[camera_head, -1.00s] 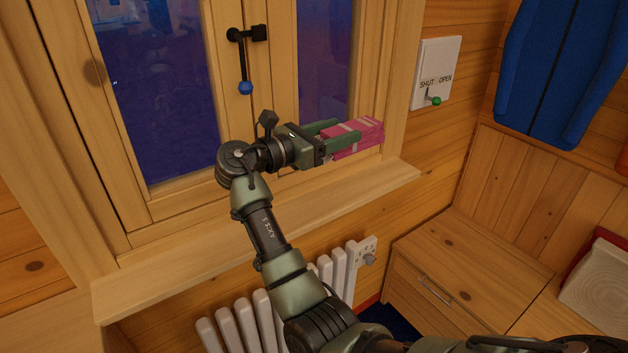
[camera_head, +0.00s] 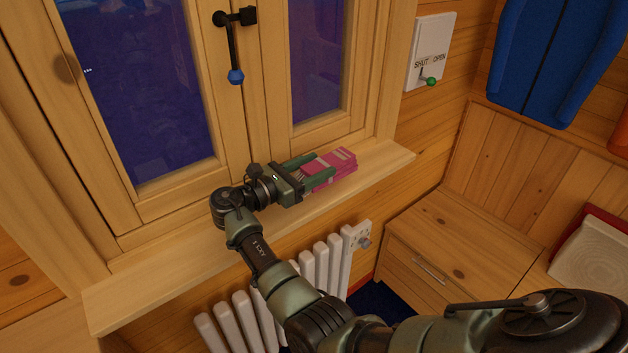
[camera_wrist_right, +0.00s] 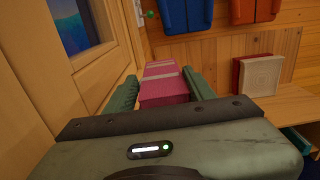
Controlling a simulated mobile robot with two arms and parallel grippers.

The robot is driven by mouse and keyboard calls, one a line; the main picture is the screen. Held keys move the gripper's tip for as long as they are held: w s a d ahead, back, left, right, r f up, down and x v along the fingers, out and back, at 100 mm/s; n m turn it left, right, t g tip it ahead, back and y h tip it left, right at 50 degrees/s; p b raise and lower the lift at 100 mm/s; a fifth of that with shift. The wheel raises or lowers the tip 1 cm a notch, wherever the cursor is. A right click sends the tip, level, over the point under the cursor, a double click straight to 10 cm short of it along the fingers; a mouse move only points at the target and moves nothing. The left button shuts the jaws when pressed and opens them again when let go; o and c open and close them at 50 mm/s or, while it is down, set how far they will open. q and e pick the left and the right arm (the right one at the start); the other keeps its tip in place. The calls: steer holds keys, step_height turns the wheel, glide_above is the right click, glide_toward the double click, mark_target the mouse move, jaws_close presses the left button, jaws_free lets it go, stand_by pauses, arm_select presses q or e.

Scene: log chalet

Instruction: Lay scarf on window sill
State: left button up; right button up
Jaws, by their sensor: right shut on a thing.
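The folded pink scarf (camera_head: 335,168) with pale stripes is held in my right gripper (camera_head: 308,175), low over the right part of the wooden window sill (camera_head: 200,258). The gripper is shut on the scarf, with one green finger on each side. I cannot tell for certain whether the scarf touches the sill. In the right wrist view the scarf (camera_wrist_right: 163,88) sits between the two fingers, its far end pointing away. My left gripper is not in view.
The window (camera_head: 140,90) with a black, blue-tipped handle (camera_head: 235,75) stands behind the sill. A white radiator (camera_head: 320,265) is below. A SHUT/OPEN switch plate (camera_head: 431,50) is on the wall. A wooden cabinet (camera_head: 450,250) stands at right. The sill's left part is clear.

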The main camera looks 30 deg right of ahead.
steer(key=shift+f, duration=2.25)
steer(key=shift+f, duration=0.15)
steer(key=o, duration=1.4)
steer(key=shift+c, duration=0.2)
